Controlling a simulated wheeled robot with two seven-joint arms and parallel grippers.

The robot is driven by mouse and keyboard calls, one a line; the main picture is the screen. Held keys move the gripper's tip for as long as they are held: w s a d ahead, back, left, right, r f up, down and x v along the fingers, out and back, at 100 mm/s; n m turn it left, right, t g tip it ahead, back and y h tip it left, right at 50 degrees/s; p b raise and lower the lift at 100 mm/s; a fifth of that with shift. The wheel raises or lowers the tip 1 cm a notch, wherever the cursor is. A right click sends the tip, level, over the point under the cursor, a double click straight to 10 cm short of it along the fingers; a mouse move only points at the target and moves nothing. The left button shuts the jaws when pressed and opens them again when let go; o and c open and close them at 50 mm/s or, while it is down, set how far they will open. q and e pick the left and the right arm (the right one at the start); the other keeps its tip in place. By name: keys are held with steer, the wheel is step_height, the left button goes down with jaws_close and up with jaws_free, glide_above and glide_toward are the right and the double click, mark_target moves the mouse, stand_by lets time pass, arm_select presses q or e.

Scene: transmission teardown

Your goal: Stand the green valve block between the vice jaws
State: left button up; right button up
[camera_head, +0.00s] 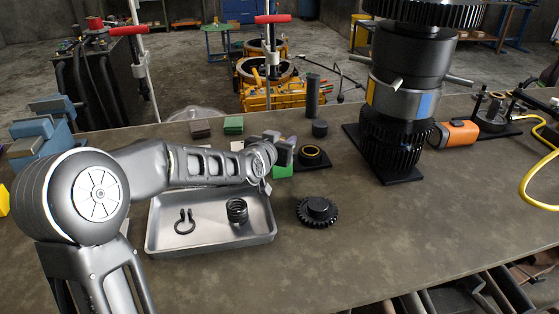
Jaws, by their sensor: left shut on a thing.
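A green block (282,172), which I take as the valve block, shows just below my left gripper (281,158) near the middle of the table. The left gripper is shut on it, and the fingers hide its upper part. I cannot tell whether it touches the table. A second green block (233,124) lies farther back. The blue-grey vice (36,130) stands at the left edge, partly behind my left arm. I cannot see clearly into the space between its jaws. My right gripper is out of view.
A grey metal tray (210,243) with a snap ring (184,222) and a spring (237,210) lies under my left forearm. A black gear (317,211) lies right of it. The front right table is clear.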

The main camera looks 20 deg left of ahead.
arm_select(q)
jaws_close()
stand_by(0.6)
steer(key=shift+r, duration=0.1)
steer(key=shift+r, duration=0.15)
steer(key=shift+r, duration=0.3)
step_height(320, 180, up, 9)
steer(key=p, duration=0.3)
stand_by(0.6)
